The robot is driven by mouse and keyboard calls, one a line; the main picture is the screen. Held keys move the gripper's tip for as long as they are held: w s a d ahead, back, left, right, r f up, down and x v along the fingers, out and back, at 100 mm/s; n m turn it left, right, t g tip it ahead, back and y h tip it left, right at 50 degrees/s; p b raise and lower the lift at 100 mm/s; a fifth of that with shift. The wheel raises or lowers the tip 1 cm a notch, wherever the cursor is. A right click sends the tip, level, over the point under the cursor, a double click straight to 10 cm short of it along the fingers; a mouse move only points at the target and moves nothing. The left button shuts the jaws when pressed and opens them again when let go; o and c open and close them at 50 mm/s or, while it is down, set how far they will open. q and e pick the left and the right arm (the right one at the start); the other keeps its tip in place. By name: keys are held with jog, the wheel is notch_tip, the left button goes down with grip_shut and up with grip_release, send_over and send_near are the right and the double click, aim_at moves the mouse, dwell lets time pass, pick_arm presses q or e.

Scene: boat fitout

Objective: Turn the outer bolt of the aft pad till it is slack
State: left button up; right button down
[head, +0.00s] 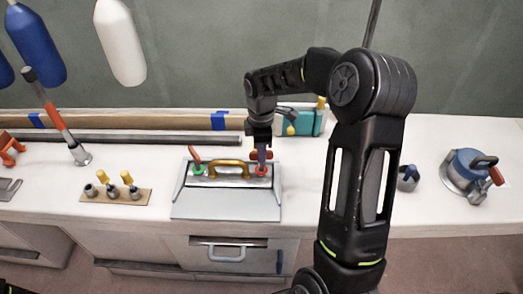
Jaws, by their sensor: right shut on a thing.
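My right gripper (262,152) reaches down from the right arm to the right end of a grey hinged-looking panel (222,210) on the bench. It is shut on a small red lever (254,155) above a red disc (261,172). A second red lever (194,153) stands tilted over a green disc (198,170) at the panel's left end. A brass handle (230,164) lies between them. The gripper partly hides the held lever. I cannot tell which part is the aft pad or its outer bolt. My left gripper is not in view.
A red-and-grey post (62,125) leans further left. A blue-topped winch (466,165) and a small dark-blue fitting (408,178) are at right. A teal box (300,123) stands behind my gripper.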

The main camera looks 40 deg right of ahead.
jog(key=n, duration=0.3)
jog(key=n+p, duration=0.1)
jog(key=shift+s+a+f+n, duration=0.15)
jog(key=shift+s+f+n, duration=0.1)
jog(key=shift+n, duration=0.05)
jog(key=n+p, duration=0.1)
jog(key=n, duration=0.2)
jog(key=shift+n, duration=0.4)
jog(key=n+p, duration=0.2)
jog(key=n, duration=0.2)
jog(key=shift+s, duration=0.1)
jog(key=shift+n+p, duration=0.6)
jog(key=shift+n, duration=1.2)
jog(key=shift+f, duration=0.1)
jog(key=c, duration=1.5)
grip_release()
jog(key=shift+r, duration=0.3)
jog(key=r, duration=0.8)
jog(key=shift+w+r+b, duration=0.2)
jog(key=shift+w+b, duration=0.05)
jog(key=shift+b, duration=0.05)
